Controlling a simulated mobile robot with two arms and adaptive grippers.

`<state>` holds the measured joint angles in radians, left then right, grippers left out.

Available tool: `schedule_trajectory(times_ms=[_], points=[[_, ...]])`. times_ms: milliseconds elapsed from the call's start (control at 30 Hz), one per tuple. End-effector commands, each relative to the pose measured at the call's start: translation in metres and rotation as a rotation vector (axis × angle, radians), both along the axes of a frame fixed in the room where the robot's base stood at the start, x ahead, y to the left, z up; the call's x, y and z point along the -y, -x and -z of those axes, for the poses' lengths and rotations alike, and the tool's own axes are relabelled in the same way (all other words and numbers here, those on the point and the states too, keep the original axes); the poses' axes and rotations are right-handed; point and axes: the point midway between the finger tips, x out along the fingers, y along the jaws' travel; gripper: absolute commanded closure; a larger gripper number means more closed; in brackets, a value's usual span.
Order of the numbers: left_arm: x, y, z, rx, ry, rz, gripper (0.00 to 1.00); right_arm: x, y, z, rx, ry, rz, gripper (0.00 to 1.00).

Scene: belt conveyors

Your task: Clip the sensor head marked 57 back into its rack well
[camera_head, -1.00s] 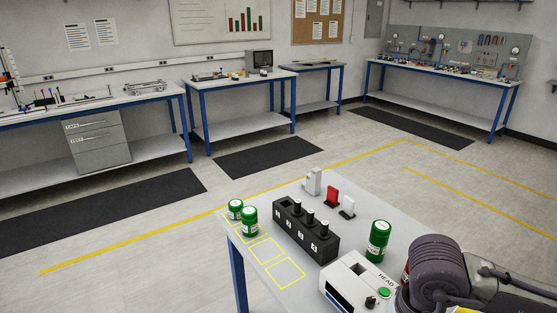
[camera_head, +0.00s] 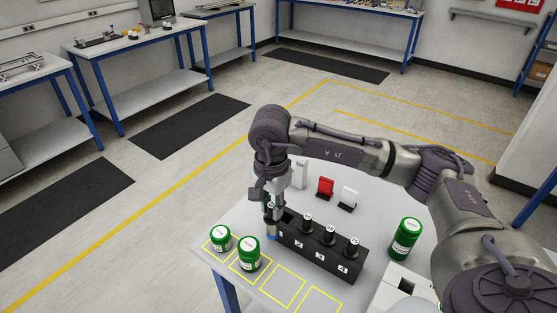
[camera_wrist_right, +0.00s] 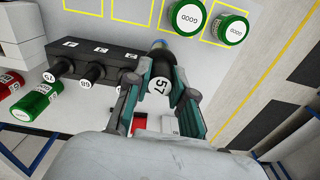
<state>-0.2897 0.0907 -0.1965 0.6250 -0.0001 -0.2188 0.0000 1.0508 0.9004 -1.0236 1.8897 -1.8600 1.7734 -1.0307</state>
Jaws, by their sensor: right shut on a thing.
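My right gripper (camera_head: 270,208) is shut on the sensor head marked 57 (camera_wrist_right: 159,86), a dark cylinder with a white label band. Its blue end (camera_head: 272,234) points down at the left end of the black rack (camera_head: 322,258). The rack also shows in the right wrist view (camera_wrist_right: 110,59), left of the held head. The held head appears outside the rack, close to its end; its exact height is unclear. Several other heads, such as one with a white top (camera_head: 330,233), stand in the rack. The rack's leftmost well is partly hidden by my gripper. My left gripper is not in view.
Two green jars (camera_head: 249,255) (camera_head: 220,239) stand on yellow squares close to the held head. Another green jar (camera_head: 406,239) stands right of the rack. Red (camera_head: 325,187) and white (camera_head: 348,197) pieces stand behind it. Two front yellow squares are empty.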

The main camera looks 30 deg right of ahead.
Motion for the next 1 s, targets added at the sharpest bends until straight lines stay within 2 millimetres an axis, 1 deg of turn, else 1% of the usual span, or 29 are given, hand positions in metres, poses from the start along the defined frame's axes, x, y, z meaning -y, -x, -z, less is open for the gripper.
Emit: schedule_trajectory(times_ms=[33, 100, 200, 300, 333, 400, 500, 767, 900, 1000], points=[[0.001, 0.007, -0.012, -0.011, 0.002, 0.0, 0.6, 0.013, -0.011, -0.012, -0.003, -0.004, 0.173, 1.0], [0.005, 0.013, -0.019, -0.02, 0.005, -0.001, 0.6, 0.028, -0.024, -0.019, -0.004, -0.008, 0.398, 1.0], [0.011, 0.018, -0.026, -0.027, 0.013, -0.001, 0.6, 0.047, -0.037, -0.025, -0.01, -0.012, 0.663, 1.0], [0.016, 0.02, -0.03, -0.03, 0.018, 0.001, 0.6, 0.06, -0.044, -0.029, -0.014, -0.013, 0.847, 1.0], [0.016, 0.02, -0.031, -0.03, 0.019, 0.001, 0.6, 0.063, -0.046, -0.03, -0.015, -0.014, 0.885, 1.0], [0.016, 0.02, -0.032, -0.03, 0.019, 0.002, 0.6, 0.068, -0.048, -0.03, -0.017, -0.014, 0.948, 1.0], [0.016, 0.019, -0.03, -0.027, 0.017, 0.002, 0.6, 0.071, -0.049, -0.027, -0.018, -0.014, 0.986, 1.0], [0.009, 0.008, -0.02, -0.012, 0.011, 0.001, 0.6, 0.07, -0.049, -0.008, -0.018, -0.014, 0.986, 1.0], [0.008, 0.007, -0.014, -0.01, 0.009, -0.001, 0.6, 0.07, -0.049, 0.003, -0.018, -0.014, 0.985, 1.0], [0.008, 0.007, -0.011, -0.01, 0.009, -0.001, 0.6, 0.07, -0.049, 0.008, -0.018, -0.014, 0.984, 1.0]])
